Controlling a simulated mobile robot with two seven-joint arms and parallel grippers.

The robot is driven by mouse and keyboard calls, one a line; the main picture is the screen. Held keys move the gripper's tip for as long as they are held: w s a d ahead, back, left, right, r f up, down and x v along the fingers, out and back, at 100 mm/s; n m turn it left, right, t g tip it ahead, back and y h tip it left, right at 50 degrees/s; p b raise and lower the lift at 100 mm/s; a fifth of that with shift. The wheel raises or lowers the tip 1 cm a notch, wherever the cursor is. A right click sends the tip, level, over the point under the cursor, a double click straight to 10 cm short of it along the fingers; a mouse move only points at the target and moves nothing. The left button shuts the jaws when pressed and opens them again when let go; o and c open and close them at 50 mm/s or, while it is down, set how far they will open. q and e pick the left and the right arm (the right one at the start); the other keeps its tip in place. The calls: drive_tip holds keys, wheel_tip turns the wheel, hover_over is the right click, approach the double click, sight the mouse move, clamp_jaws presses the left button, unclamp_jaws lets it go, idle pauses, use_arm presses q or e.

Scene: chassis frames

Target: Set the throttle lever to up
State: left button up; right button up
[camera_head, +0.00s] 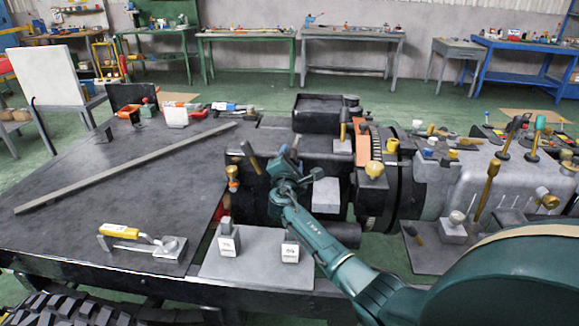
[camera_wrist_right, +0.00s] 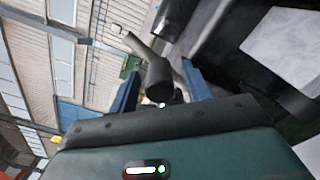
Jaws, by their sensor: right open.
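My right gripper (camera_head: 284,165) is over the dark machine block in the middle of the chassis, with its arm coming from the lower right. In the right wrist view the gripper (camera_wrist_right: 160,92) is open. A lever with a dark, rounded end (camera_wrist_right: 159,80) and a greyish rod shows between its blue fingers; I cannot tell whether they touch it. In the head view a dark lever (camera_head: 250,157) leans to the left beside the gripper. None of the levers has a label I can read as throttle. My left gripper is not in view.
A yellow-handled lever (camera_head: 119,231) lies on the dark left deck (camera_head: 80,185). Two small blocks with white labels, one of them here (camera_head: 290,251), stand in front. A tall yellow lever (camera_head: 487,190) and several knobbed levers rise at the right. Workbenches line the back wall.

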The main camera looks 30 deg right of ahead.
drive_tip(key=v, duration=1.3)
drive_tip(key=shift+w, duration=0.1)
drive_tip(key=s+a+f+m+y, duration=0.2)
drive_tip(key=s+a+f+y, duration=0.3)
drive_tip(key=f, duration=0.5)
drive_tip(key=s+a+f+m+g+y, duration=0.1)
drive_tip(key=s+a+f+m+y, duration=0.2)
drive_tip(key=s, duration=0.4)
drive_tip(key=s+a+f+m+g+y, duration=0.1)
drive_tip(key=s+a+f+m+y, duration=0.2)
drive_tip(key=s+a+m, duration=0.2)
drive_tip(key=s+a+f+m+g+y, duration=0.1)
drive_tip(key=s+a+f+m+y, duration=0.2)
drive_tip(key=s+a, duration=0.4)
drive_tip(key=shift+s+f+m+y, duration=0.2)
drive_tip(key=shift+s+m+y, duration=0.3)
drive_tip(key=shift+s+m, duration=0.45)
drive_tip(key=shift+s, duration=0.1)
drive_tip(key=shift+c, duration=0.4)
